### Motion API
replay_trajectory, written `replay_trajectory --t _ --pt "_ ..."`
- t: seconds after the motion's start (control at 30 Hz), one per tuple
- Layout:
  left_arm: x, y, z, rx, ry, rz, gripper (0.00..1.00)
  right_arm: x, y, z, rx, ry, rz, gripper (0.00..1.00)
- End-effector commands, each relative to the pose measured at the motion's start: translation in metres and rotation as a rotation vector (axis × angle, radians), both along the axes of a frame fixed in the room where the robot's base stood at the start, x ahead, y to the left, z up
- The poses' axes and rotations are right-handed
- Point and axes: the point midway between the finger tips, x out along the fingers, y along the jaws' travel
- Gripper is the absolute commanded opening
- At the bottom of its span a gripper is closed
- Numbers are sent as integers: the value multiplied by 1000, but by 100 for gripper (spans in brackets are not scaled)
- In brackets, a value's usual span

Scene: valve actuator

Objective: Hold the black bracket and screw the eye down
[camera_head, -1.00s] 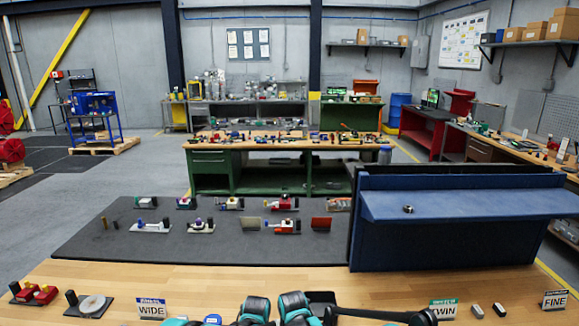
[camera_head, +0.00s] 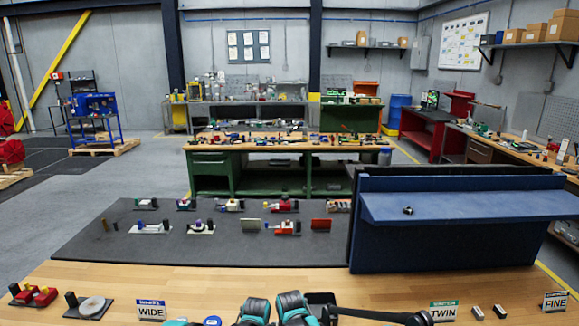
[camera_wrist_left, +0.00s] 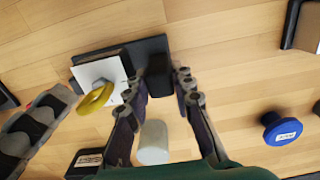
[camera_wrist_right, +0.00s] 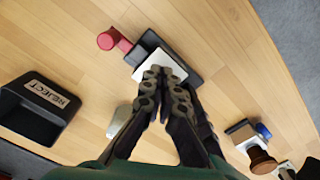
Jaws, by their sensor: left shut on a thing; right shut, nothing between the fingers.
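The black bracket (camera_wrist_left: 156,75) stands upright on a dark base, between the fingers of my left gripper (camera_wrist_left: 168,82), which is shut on it. Beside it on the same base is a white block (camera_wrist_left: 98,72). The yellow eye (camera_wrist_left: 96,97) is a ring that shows over the block's near edge. My right gripper (camera_wrist_right: 165,80) is shut and empty, with its tips over the white block (camera_wrist_right: 172,66) in the right wrist view. The eye cannot be made out there. In the head view both grippers are largely cut off at the bottom edge.
A black bin marked REJECT (camera_wrist_right: 42,108) lies left in the right wrist view, and a red part (camera_wrist_right: 110,40) is near the base. A blue knob (camera_wrist_left: 282,130) and a pale cylinder (camera_wrist_left: 153,143) stand nearby. A blue shelf stand (camera_head: 450,235) rises at the right.

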Motion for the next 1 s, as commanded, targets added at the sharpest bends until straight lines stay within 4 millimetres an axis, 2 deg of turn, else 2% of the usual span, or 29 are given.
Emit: replay_trajectory --t 1.0 --pt "1 -4 0 -3 -2 -2 0 -8 8 0 5 3 8 0"
